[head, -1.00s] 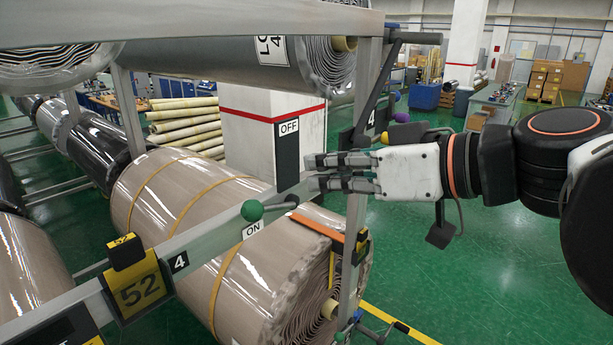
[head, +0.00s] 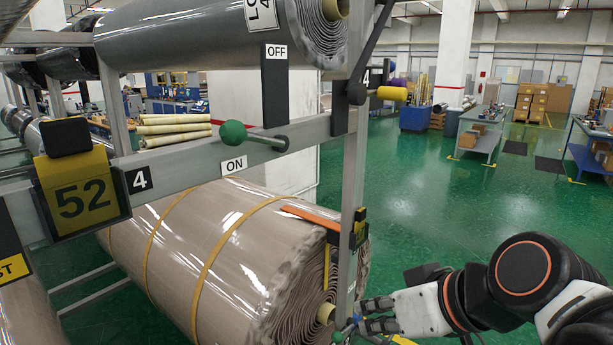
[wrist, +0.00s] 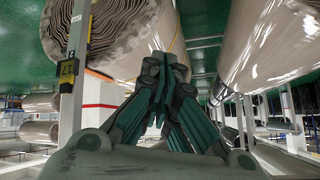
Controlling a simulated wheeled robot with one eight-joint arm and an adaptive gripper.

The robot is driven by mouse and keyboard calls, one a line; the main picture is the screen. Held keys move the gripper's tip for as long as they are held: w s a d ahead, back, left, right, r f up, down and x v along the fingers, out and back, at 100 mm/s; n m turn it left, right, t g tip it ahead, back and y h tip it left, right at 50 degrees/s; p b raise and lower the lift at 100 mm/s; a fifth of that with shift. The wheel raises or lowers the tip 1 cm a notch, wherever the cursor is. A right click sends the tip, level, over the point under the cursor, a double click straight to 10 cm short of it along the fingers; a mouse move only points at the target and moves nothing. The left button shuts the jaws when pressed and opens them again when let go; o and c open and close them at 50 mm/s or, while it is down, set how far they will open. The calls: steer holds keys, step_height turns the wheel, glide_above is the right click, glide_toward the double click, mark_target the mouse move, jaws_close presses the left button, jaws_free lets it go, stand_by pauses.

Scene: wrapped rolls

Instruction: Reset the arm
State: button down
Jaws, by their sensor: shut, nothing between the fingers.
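My gripper (head: 360,322) is low at the right of the head view, its fingertips near the foot of the rack's upright post (head: 351,230). It is shut and empty. In the wrist view the dark green fingers (wrist: 160,105) come together at their tips. I cannot tell whether a fingertip touches the post. A large wrapped beige roll (head: 200,255) lies on the rack to the left of my gripper. In the wrist view its spiral end (wrist: 120,35) shows beyond the fingers.
The rack's crossbar (head: 190,155) carries a green-knobbed lever (head: 233,134) beside the ON label. A yellow-handled lever (head: 390,93) is on the post. A grey roll (head: 200,35) lies above. The green floor (head: 420,200) to the right is open, with workbenches (head: 485,125) farther back.

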steer(key=d+f+m+h+b, duration=0.1)
steer(key=d+f+h+b, duration=0.1)
steer(key=f+b, duration=0.3)
steer(key=s+d+f+m+h+b, duration=0.1)
steer(key=d+f+b, duration=0.4)
steer(key=f, duration=0.7)
steer(key=s+d+f+m+h+b, duration=0.1)
steer(key=d+f+m+h+b, duration=0.1)
steer(key=f+b, duration=0.3)
step_height(320, 180, down, 4)
steer(key=shift+d+f+h, duration=0.25)
steer(key=shift+d+h, duration=0.05)
steer(key=shift+d, duration=0.35)
